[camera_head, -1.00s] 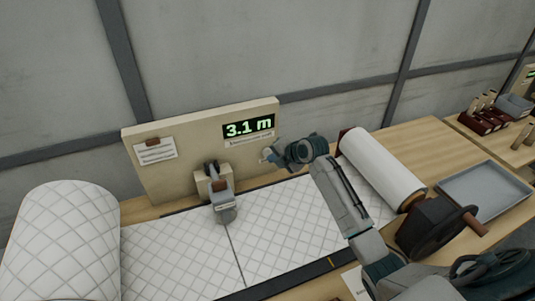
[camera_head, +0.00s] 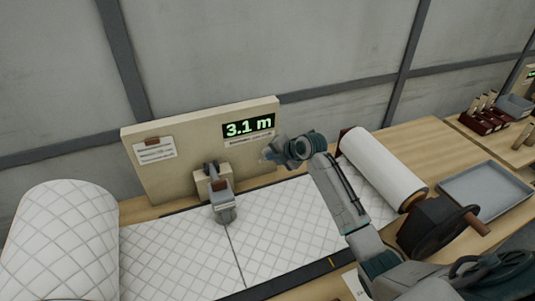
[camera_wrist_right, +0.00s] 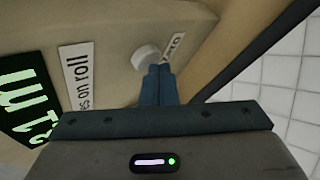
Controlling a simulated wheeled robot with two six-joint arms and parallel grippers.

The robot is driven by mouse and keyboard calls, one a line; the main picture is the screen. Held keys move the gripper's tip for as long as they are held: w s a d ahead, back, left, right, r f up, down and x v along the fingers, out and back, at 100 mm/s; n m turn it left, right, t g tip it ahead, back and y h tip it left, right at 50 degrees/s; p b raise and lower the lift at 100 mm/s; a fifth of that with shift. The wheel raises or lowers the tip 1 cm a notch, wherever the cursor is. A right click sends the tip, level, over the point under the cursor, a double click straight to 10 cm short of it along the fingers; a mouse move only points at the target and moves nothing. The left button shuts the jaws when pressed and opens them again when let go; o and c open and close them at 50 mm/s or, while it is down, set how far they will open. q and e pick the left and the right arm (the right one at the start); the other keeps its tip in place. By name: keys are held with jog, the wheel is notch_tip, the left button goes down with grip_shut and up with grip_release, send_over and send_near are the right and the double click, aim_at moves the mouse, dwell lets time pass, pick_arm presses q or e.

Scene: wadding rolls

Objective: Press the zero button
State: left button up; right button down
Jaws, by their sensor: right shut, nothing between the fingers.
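The zero button (camera_wrist_right: 146,55) is a pale round knob on the beige board, beside a small label (camera_wrist_right: 174,46) that is partly hidden by my fingers. My right gripper (camera_wrist_right: 158,70) is shut and empty, with its fingertips right at the edge of the button in the right wrist view. I cannot tell whether they touch it. In the head view my right gripper (camera_head: 268,155) is at the lower right of the board (camera_head: 185,135) and covers the button area. The green display (camera_head: 248,126) reads 3.1 m. My left gripper is not in view.
A grey measuring device (camera_head: 222,200) stands over the quilted wadding sheet (camera_head: 285,225). A large wadding roll (camera_head: 65,240) is at the left. A white roll (camera_head: 380,168), a dark crank unit (camera_head: 435,225) and a grey tray (camera_head: 485,188) are at the right.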

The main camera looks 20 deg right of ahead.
jog(key=shift+w, duration=0.25)
jog(key=shift+s, duration=0.2)
dwell(0.4)
jog(key=shift+s, duration=0.75)
jog(key=s+p, duration=0.2)
jog(key=s, duration=0.3)
jog(key=shift+a, duration=0.15)
dwell(0.3)
